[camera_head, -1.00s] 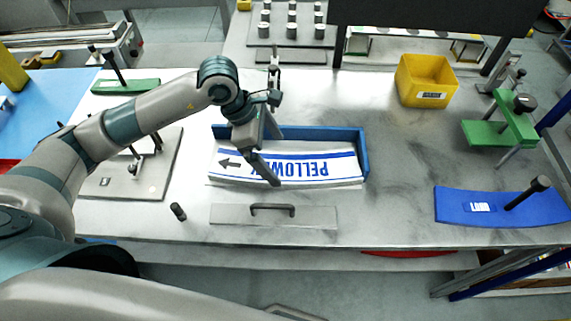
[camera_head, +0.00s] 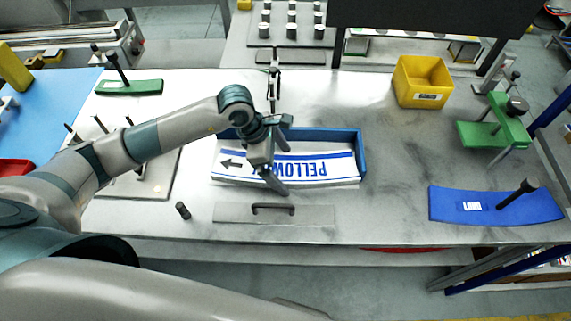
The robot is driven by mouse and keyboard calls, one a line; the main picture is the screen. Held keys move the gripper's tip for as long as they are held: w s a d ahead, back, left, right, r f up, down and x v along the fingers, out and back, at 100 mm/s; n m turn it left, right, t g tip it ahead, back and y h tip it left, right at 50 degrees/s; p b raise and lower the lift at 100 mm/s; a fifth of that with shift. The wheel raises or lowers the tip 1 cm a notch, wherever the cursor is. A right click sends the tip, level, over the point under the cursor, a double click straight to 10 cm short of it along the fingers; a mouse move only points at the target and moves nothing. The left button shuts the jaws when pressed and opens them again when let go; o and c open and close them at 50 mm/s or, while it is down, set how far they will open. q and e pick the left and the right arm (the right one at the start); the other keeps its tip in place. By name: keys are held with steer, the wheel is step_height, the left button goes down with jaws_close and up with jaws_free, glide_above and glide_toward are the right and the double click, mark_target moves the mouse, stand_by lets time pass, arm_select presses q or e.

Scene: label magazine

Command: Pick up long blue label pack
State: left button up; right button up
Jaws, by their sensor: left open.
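The long label pack (camera_head: 318,169) is white with blue stripes, blue lettering and a dark arrow. It lies in front of and partly within a blue tray (camera_head: 362,150) on the metal table. My left gripper (camera_head: 277,183) reaches in from the left and hangs over the left-middle part of the pack. Its jaws are open, and its fingers hide part of the lettering. Whether the fingers touch the pack cannot be told. My right gripper is not in view.
A flat metal plate with a dark handle (camera_head: 273,209) lies in front of the pack. A yellow bin (camera_head: 423,82), a green fixture (camera_head: 492,130) and a blue curved plate (camera_head: 480,207) stand to the right. The table between tray and bin is clear.

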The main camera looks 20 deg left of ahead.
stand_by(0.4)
arm_select(q)
steer(key=c, duration=1.8)
steer(key=shift+a+r+b, duration=0.25)
steer(key=shift+a+b, duration=0.1)
steer(key=shift+b, duration=0.05)
step_height(320, 180, up, 6)
steer(key=b, duration=0.6)
glide_above(235, 166)
steer(key=shift+r, duration=0.2)
steer(key=shift+s+a+r, duration=0.2)
steer(key=shift+a+r, duration=0.4)
steer(key=shift+a, duration=0.15)
